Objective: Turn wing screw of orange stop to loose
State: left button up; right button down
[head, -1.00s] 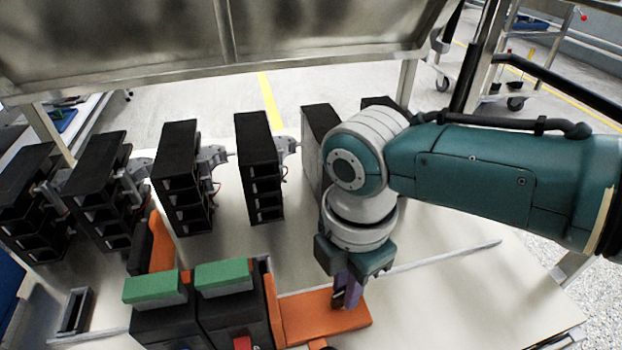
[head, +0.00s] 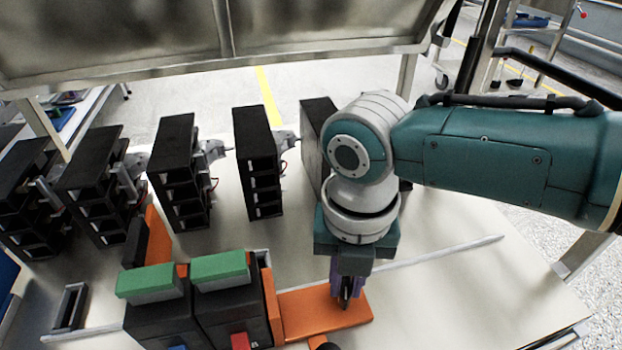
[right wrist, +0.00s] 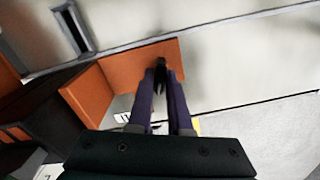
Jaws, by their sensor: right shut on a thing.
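The orange stop (head: 310,314) lies flat on the table at the bottom centre of the head view, against the right side of the black breakers. It also shows in the right wrist view (right wrist: 118,66). My right gripper (head: 346,300) points down at the right part of the stop. In the right wrist view its purple fingers (right wrist: 161,82) are closed on a small dark piece at the stop, which appears to be the wing screw (right wrist: 161,66). The fingers hide most of it. My left gripper is not in view.
Two black breakers with green tops (head: 221,266) stand left of the stop. Another orange stop (head: 159,240) is behind them. Several black racks (head: 259,160) line the back. A rail (head: 440,254) runs across the table; the right side is clear.

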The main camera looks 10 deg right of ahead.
aim_at(346, 285)
jog(key=shift+n+b, duration=0.3)
jog(key=shift+n, duration=1.5)
jog(key=c, duration=0.8)
grip_release()
jog(key=shift+c, duration=0.2)
notch_tip(346, 285, up, 10)
jog(key=p, duration=0.4)
